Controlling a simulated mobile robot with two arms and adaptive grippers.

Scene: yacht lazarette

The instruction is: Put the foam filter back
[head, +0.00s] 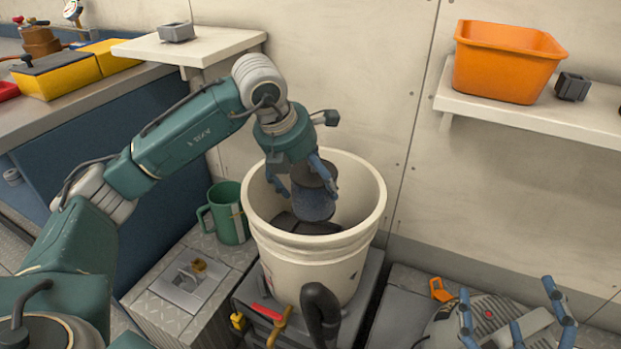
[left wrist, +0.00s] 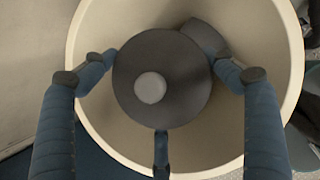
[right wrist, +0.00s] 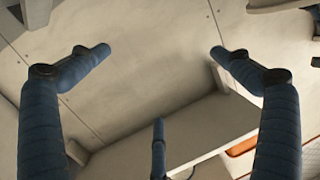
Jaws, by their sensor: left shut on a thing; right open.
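The foam filter (head: 314,206) is a dark blue-grey, roughly cylindrical piece. My left gripper (head: 304,183) is shut on it and holds it inside the mouth of a white bucket (head: 312,262). In the left wrist view the filter (left wrist: 183,82) shows as a dark disc with a pale round centre, the fingers around it. A dark object (head: 290,223) lies lower in the bucket, partly hidden by the filter; I cannot tell whether they touch. My right gripper (head: 512,318) is open and empty at the lower right; its spread fingers show in the right wrist view (right wrist: 160,85).
A green mug (head: 228,213) stands left of the bucket. A black hose (head: 320,312) rises in front of it. An orange bin (head: 505,62) and a small dark box (head: 572,87) sit on the right shelf (head: 530,112). A grey rounded machine (head: 490,312) is under my right gripper.

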